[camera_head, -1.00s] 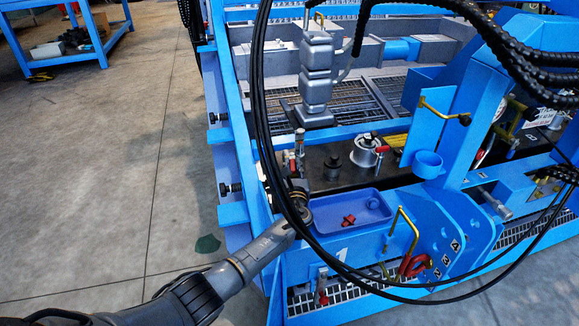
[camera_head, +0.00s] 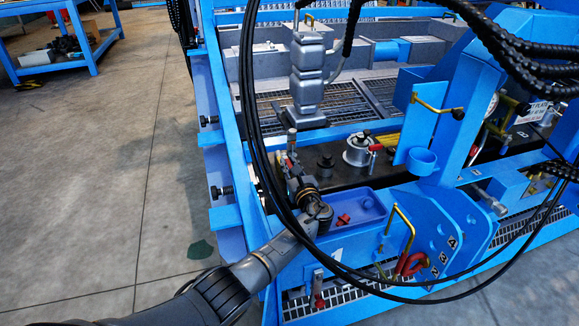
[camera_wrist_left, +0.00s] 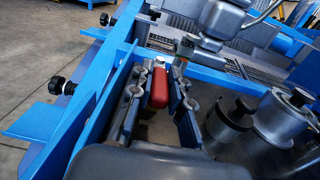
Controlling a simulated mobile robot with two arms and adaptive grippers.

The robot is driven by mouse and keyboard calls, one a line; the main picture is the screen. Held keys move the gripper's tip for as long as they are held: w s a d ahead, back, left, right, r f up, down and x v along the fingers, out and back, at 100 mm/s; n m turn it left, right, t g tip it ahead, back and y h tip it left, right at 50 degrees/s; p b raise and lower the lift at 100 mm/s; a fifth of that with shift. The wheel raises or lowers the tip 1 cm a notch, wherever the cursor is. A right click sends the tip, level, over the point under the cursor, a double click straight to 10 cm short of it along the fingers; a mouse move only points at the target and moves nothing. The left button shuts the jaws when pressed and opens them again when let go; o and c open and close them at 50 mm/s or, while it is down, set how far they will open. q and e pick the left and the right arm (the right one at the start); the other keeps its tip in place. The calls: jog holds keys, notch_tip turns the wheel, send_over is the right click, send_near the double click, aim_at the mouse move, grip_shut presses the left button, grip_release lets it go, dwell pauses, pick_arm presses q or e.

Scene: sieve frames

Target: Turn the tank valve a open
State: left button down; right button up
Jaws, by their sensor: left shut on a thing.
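My left gripper (camera_head: 289,166) reaches over the blue frame's left front corner. In the left wrist view its two fingers (camera_wrist_left: 158,80) stand on either side of a red valve handle (camera_wrist_left: 158,88), and it is shut on that handle. A grey metal fitting (camera_wrist_left: 187,46), apparently part of the same valve, stands just beyond the fingertips. In the head view the upright metal valve stem (camera_head: 291,140) shows above the gripper, while the handle is mostly hidden by the fingers. My right gripper is not in view.
A round metal cap (camera_head: 357,150) and a dark knob (camera_head: 325,165) stand right of the gripper. A blue tray (camera_head: 372,207) with a red part (camera_head: 343,220) lies in front. Black hoses (camera_head: 250,110) hang close to my left arm.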

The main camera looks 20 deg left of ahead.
pick_arm(q)
jog(key=c, duration=1.2)
grip_release()
jog(key=v, duration=1.2)
jog(key=shift+d, duration=0.1)
